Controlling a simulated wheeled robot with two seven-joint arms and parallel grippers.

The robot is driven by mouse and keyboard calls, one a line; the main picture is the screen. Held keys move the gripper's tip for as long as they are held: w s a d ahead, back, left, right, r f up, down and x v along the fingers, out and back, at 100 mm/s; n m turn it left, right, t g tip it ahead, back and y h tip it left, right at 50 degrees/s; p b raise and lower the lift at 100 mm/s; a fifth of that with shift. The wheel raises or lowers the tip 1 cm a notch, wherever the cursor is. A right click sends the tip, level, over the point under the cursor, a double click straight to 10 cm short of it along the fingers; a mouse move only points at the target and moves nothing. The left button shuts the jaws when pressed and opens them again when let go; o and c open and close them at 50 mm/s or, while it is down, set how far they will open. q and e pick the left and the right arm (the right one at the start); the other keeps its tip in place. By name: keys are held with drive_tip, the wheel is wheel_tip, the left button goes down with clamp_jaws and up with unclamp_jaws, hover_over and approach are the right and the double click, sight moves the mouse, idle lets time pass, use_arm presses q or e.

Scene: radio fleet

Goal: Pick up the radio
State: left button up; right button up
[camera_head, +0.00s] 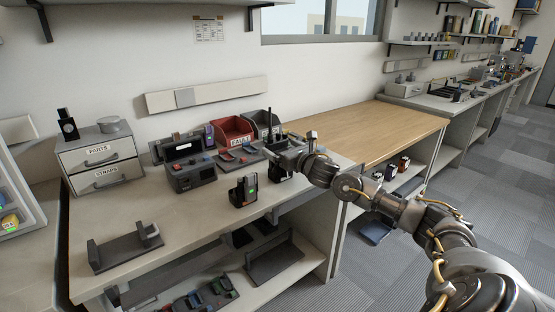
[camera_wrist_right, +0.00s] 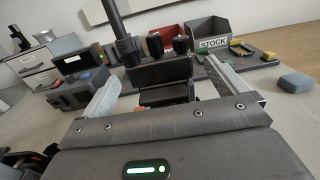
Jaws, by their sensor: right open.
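A black radio (camera_wrist_right: 158,72) with a tall antenna and two knobs stands upright between the fingers of my right gripper (camera_wrist_right: 165,92) in the wrist view. The fingers are spread on either side of it, and I cannot tell whether either touches it. In the head view, my right gripper (camera_head: 284,158) is over the bench's right part, and it largely hides this radio, whose antenna rises in front of the grey bin. My left gripper is not in view.
A red bin (camera_head: 234,132) and a grey STOCK bin (camera_wrist_right: 212,38) stand behind the gripper. A grey boxy device (camera_head: 190,175) and a drawer unit (camera_head: 100,160) are to the left. An empty dark holder (camera_head: 125,250) sits front left. The wooden bench (camera_head: 375,130) is largely clear.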

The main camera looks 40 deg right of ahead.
drive_tip(key=c, duration=1.3)
drive_tip(key=shift+r, duration=0.1)
drive_tip(key=shift+c, duration=0.2)
